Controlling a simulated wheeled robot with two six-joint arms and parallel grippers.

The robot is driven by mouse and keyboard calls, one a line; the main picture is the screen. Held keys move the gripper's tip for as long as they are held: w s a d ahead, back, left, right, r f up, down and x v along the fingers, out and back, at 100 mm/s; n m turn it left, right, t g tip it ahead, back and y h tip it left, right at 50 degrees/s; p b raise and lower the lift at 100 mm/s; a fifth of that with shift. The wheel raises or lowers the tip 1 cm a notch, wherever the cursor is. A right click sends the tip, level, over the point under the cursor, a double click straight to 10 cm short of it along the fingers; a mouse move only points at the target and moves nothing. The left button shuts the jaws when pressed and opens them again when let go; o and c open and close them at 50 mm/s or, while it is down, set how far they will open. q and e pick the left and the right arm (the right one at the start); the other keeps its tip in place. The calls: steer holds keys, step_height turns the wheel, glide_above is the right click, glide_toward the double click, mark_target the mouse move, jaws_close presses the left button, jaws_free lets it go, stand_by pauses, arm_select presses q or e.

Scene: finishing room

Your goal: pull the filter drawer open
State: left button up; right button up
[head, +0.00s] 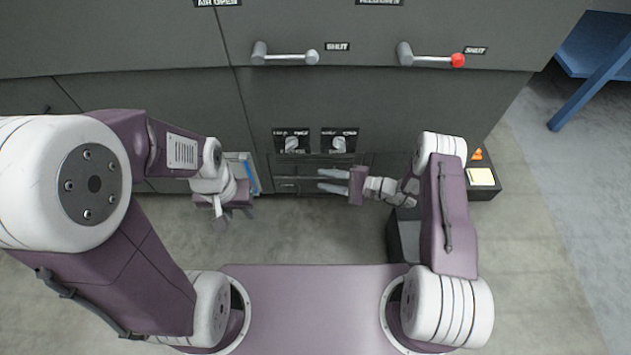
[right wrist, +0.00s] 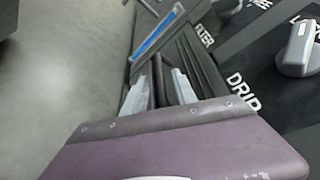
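The filter drawer (head: 288,170) is in the low dark cabinet front, under two knobs. The drawer looks shut. My left gripper (head: 232,208) hangs open and empty to the left of the drawers.
Two knobs (head: 340,143) sit above the drawers. Two lever handles (head: 285,57), one red-tipped, stick out higher up. A blue-edged item (head: 250,176) stands beside my left gripper.

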mark_target(316, 178)
steer(key=b+x, duration=0.1)
steer(key=x, duration=0.2)
steer(key=shift+f, duration=0.2)
steer(key=shift+w+a+r, duration=0.1)
steer(key=shift+a, duration=0.3)
jaws_close()
stand_by(0.9)
